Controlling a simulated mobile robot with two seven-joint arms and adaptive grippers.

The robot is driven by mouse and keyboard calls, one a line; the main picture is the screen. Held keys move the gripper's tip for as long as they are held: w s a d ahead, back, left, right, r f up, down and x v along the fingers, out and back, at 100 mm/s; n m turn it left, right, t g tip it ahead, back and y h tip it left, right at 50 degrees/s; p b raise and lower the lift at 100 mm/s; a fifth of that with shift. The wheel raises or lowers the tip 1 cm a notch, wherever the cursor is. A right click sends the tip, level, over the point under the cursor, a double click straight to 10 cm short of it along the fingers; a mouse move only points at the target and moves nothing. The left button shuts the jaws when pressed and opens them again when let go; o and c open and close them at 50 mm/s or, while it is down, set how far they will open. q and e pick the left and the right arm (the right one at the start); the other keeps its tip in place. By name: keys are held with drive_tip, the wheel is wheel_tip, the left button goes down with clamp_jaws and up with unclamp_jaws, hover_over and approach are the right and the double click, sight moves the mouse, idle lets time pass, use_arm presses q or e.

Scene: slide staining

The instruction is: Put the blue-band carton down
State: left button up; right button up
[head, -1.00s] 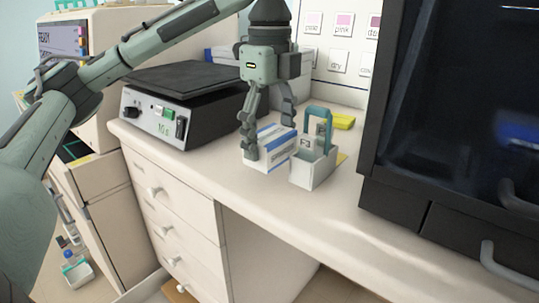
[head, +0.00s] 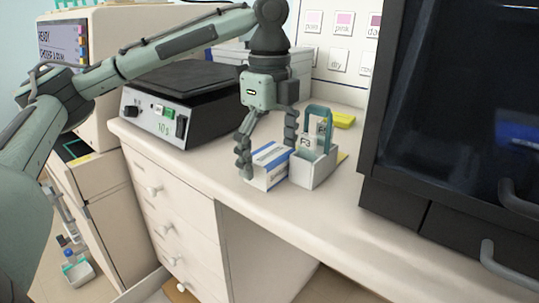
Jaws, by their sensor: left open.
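The blue-band carton (head: 265,169), white with blue bands, rests on the bench top near its front edge. Its right side is close to a small white slide holder (head: 313,168) with a teal handle; I cannot tell whether they touch. My left gripper (head: 267,160) points down over the carton with its fingers spread. One finger stands at the carton's left, the other behind its right part near the holder. The gripper is open and does not clamp the carton. My right gripper is not in view.
A black-topped hotplate (head: 160,108) stands left on the bench. A large dark cabinet (head: 450,120) blocks the right. A yellow item (head: 344,120) lies behind the holder. The bench front right of the holder (head: 320,208) is clear.

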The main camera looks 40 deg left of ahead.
sight(270, 153)
use_arm(q)
wheel_tip(270, 153, up, 12)
drive_tip(key=shift+r, duration=0.15)
idle(0.6)
idle(0.4)
